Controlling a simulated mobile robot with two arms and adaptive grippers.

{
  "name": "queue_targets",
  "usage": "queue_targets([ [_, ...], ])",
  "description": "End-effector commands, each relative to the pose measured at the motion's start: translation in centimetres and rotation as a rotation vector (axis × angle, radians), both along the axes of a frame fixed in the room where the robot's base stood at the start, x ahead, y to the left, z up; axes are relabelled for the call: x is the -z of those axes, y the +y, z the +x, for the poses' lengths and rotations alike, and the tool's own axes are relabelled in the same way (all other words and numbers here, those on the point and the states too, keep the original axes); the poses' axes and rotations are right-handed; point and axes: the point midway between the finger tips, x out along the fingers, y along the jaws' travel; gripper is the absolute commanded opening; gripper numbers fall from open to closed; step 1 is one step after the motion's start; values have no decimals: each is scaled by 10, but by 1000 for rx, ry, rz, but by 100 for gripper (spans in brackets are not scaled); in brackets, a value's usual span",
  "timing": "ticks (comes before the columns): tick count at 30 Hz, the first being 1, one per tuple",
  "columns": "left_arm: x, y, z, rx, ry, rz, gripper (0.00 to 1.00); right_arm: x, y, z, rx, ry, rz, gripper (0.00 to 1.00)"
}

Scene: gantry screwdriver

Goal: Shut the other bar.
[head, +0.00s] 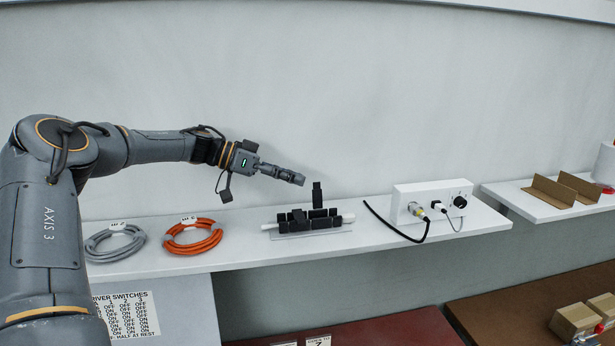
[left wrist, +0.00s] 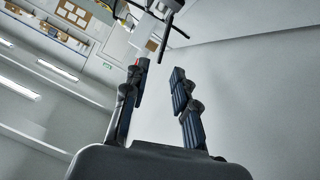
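A black clamp fixture (head: 300,226) sits on the white shelf in the head view, around a white rod (head: 347,217) lying crosswise. One black bar (head: 317,196) stands upright at the back of the fixture, raised above it. A second black bar (head: 298,216), to its left, appears folded down over the rod. My left gripper (head: 297,178) hangs above and just left of the upright bar, apart from it. The left wrist view shows its two fingers (left wrist: 158,80) spread with an empty gap between them. My right gripper is not in view.
A grey cable coil (head: 113,245) and an orange cable coil (head: 192,238) lie left of the fixture. A white box (head: 430,200) with a plug, cables and a black knob stands to the right. A loose black cable (head: 393,228) curves towards the fixture. The wall is close behind.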

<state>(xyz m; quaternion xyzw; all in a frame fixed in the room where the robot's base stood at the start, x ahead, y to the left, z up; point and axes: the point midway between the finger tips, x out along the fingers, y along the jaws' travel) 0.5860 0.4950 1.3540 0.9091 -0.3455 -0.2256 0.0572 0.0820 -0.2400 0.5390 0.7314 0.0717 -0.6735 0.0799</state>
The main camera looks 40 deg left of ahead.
Motion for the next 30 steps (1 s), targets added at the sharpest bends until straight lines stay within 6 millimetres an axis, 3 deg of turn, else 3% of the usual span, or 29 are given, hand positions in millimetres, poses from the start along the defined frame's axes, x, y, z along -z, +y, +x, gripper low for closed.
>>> queue_targets([
  [9,14,-24,24,1,2,0,27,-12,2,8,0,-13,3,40],
  [20,16,-27,28,0,-1,1,27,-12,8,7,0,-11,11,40],
  [21,16,-27,28,0,-1,1,25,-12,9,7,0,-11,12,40],
  [25,16,-27,28,0,-1,1,0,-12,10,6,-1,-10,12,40],
  [30,16,-27,28,0,-1,1,0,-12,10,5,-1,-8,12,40],
])
